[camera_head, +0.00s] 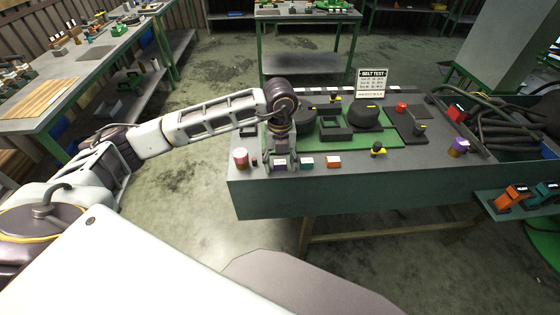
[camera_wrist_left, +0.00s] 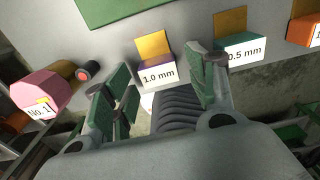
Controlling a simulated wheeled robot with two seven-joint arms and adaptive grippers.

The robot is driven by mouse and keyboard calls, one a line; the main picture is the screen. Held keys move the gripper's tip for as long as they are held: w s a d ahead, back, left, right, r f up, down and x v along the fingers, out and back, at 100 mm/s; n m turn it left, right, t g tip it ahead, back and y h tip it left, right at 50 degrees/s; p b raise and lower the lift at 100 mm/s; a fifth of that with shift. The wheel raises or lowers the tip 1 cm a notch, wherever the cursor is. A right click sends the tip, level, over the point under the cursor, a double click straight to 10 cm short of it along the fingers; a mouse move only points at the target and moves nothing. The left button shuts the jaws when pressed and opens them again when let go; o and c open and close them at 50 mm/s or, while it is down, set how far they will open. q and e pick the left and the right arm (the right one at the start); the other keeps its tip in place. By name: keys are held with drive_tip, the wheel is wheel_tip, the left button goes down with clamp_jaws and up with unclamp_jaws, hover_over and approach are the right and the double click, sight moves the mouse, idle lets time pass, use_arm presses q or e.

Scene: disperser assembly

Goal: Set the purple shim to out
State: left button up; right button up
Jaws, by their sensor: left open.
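The purple shim (camera_wrist_left: 154,64) sits at the front edge of the grey bench top in the left wrist view. It has a purple top, a yellow plate behind and a white label reading 1.0 mm. In the head view the shim (camera_head: 280,166) is partly covered by my left gripper (camera_head: 281,158), which points down over it. In the wrist view my left gripper (camera_wrist_left: 163,92) is open and empty, with the shim ahead between its green-padded fingers. I cannot tell whether they touch it. My right gripper is in neither view.
A teal 0.5 mm shim (camera_wrist_left: 238,48) and an orange shim (camera_head: 333,162) stand to the right. A pink No. 1 roller (camera_head: 240,157) and a red button (camera_wrist_left: 84,73) are to the left. A green plate (camera_head: 352,140) with black parts lies behind. A purple cylinder (camera_head: 459,147) is farther right.

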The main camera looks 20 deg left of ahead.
sight(280, 163)
use_arm(q)
wheel_tip(280, 163, up, 12)
idle(0.8)
drive_tip(key=shift+f, duration=0.1)
idle(0.4)
